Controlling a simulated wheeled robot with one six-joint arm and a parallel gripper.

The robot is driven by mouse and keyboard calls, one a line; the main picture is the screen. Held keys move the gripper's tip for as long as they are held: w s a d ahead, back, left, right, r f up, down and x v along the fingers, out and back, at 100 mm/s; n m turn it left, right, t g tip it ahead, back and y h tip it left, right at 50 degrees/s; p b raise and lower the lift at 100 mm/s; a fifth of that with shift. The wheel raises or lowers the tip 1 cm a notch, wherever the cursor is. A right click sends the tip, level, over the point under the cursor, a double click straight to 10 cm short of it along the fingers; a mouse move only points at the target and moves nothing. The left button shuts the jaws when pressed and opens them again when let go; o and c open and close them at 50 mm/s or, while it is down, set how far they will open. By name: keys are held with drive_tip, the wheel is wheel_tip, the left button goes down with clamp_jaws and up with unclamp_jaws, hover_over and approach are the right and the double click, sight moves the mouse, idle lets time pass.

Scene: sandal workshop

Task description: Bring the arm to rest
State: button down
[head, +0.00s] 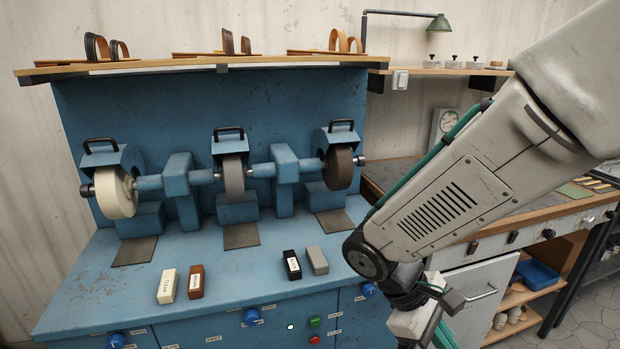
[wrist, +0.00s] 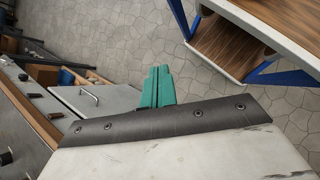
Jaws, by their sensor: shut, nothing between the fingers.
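My arm (head: 440,215) reaches in from the upper right of the head view and bends downward in front of the benches. My gripper (wrist: 157,72) shows in the wrist view as two green fingers side by side, closed together with nothing between them. It points out over the grey paved floor (wrist: 125,30) and touches nothing that I can see. In the head view the end of the arm runs off the bottom edge, so the fingertips are not clearly shown there.
A blue grinding bench (head: 215,270) with three wheels stands at the left, with several small blocks on top. A workbench with a grey cabinet door (head: 470,295) stands behind my arm. In the wrist view a wood-topped table (wrist: 285,25) with blue legs is at the upper right.

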drive_tip(key=s+d+r+m+t+y, duration=0.2)
drive_tip(key=s+r+m+y, duration=0.1)
drive_tip(key=r, duration=0.3)
drive_tip(key=s+d+r+m+t+y, duration=0.2)
drive_tip(key=s+r+m+y, duration=0.2)
drive_tip(key=s+r+m, duration=0.1)
wheel_tip(320, 180, up, 2)
drive_tip(key=shift+s+d+r+m+t, duration=0.15)
drive_tip(key=shift+s+d+m+t, duration=0.2)
drive_tip(key=shift+m, duration=0.25)
